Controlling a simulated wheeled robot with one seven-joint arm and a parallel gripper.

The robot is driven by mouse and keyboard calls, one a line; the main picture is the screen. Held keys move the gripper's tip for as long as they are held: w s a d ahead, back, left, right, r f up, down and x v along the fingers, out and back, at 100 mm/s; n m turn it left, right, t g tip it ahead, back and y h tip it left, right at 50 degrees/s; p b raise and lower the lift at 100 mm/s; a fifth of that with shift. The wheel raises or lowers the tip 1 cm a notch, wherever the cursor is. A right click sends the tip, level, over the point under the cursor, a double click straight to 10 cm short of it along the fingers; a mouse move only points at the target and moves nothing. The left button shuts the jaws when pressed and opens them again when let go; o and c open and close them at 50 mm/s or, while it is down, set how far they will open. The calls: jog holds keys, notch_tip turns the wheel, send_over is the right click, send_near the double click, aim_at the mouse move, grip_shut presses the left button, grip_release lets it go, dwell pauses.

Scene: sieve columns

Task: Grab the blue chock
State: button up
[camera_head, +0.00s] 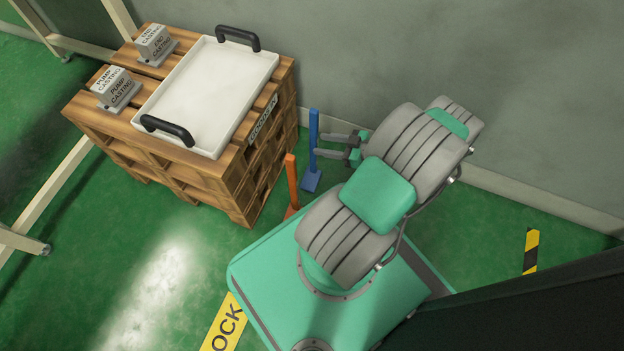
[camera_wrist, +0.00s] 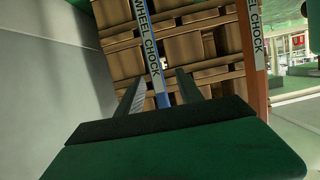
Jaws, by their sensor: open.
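The blue chock (camera_head: 313,135) stands upright on the green floor, a tall thin handle on a flat blue foot. My gripper (camera_head: 319,146) is open and level, with its fingertips at or just right of the handle in the head view. In the wrist view, the blue handle (camera_wrist: 149,45), labelled "WHEEL CHOCK", shows between my two open fingers (camera_wrist: 157,82). Its lower end is hidden by the gripper body. I cannot tell whether the fingertips reach past the handle or touch it.
An orange chock (camera_head: 291,182) stands close by, partly hidden by my base. A wooden pallet stack (camera_head: 190,170) with a white tray (camera_head: 215,90), a pump casting (camera_head: 115,88) and an end casting (camera_head: 155,45) is behind the chocks. A grey wall (camera_head: 380,60) runs along the back.

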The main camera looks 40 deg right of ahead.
jog(key=shift+w+a+f, duration=0.1)
jog(key=shift+f, duration=0.35)
jog(key=b, duration=0.3)
send_over(310, 156)
jog(key=w, duration=0.2)
jog(key=f, duration=0.2)
jog(key=shift+w+r, duration=0.1)
jog(key=shift+c, duration=0.4)
grip_shut()
jog(key=shift+r, duration=0.1)
